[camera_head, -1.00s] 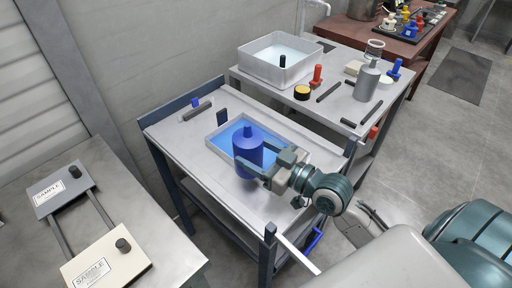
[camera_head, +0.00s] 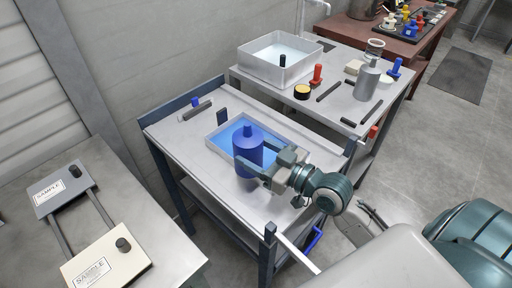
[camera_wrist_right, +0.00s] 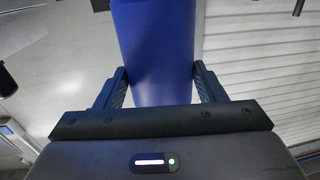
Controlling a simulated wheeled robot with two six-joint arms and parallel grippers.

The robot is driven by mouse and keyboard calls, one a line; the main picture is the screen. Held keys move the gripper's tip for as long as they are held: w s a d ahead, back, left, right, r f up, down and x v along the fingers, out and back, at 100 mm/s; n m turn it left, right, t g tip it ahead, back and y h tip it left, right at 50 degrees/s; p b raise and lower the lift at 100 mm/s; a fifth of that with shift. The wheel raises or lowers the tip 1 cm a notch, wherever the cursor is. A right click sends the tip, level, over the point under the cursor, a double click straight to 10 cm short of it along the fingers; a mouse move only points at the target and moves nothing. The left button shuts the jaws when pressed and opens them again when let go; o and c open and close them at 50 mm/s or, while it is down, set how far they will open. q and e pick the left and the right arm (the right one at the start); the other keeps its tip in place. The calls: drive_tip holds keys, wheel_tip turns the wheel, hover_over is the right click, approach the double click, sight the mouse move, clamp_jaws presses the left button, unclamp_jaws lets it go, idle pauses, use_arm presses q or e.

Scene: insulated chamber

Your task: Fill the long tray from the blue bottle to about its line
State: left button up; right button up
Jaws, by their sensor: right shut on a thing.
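The blue bottle (camera_head: 247,150) stands about upright in my right gripper (camera_head: 264,165), in front of the long tray. My right gripper is shut on its side, and the bottle fills the space between the fingers (camera_wrist_right: 160,88) in the right wrist view. The long tray (camera_head: 214,147) lies on the grey cart top with blue liquid (camera_head: 232,134) in it. The bottle and gripper hide part of the tray, and its line cannot be made out. Whether the bottle touches the cart top is unclear. My left gripper is not in view.
A black handle (camera_head: 198,111), a blue stopper (camera_head: 195,101) and a small dark plate (camera_head: 222,117) are at the cart's back left. A white basin (camera_head: 281,60) and grey bottle (camera_head: 368,78) stand on the table behind. The cart's front left is clear.

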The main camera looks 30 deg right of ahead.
drive_tip(key=shift+s+a+f+n+g+y, duration=0.1)
drive_tip(key=shift+a+f+n+g+y, duration=0.25)
drive_tip(key=shift+y, duration=0.3)
drive_tip(key=shift+a+f+n+g+y, duration=0.1)
drive_tip(key=shift+n+g+y, duration=0.25)
drive_tip(key=shift+n+y, duration=0.25)
drive_tip(key=shift+s+a+f+n+g+y, duration=0.15)
drive_tip(key=shift+a+n+g+y, duration=0.05)
drive_tip(key=shift+n+g+y, duration=0.4)
drive_tip(key=shift+s+a+n+g+y, duration=0.1)
drive_tip(key=shift+s+n+g+y, duration=0.15)
drive_tip(key=shift+n+g+y, duration=0.45)
drive_tip(key=shift+s+n+g+y, duration=0.15)
drive_tip(key=shift+n+g+y, duration=0.4)
drive_tip(key=shift+g+y, duration=0.3)
drive_tip(key=shift+d+n+g+y, duration=0.6)
drive_tip(key=shift+d+n+g, duration=0.15)
drive_tip(key=shift+n+g, duration=0.1)
drive_tip(key=d+g, duration=0.1)
drive_tip(key=d+r+n+g, duration=0.1)
drive_tip(key=w+d+g+y, duration=0.1)
drive_tip(key=shift+w+d+r+n, duration=0.1)
drive_tip(key=shift+d+r+n, duration=0.05)
drive_tip(key=shift+d+n, duration=0.25)
drive_tip(key=shift+w+r+m, duration=0.1)
drive_tip(key=shift+w+m, duration=0.05)
drive_tip(key=shift+m, duration=0.3)
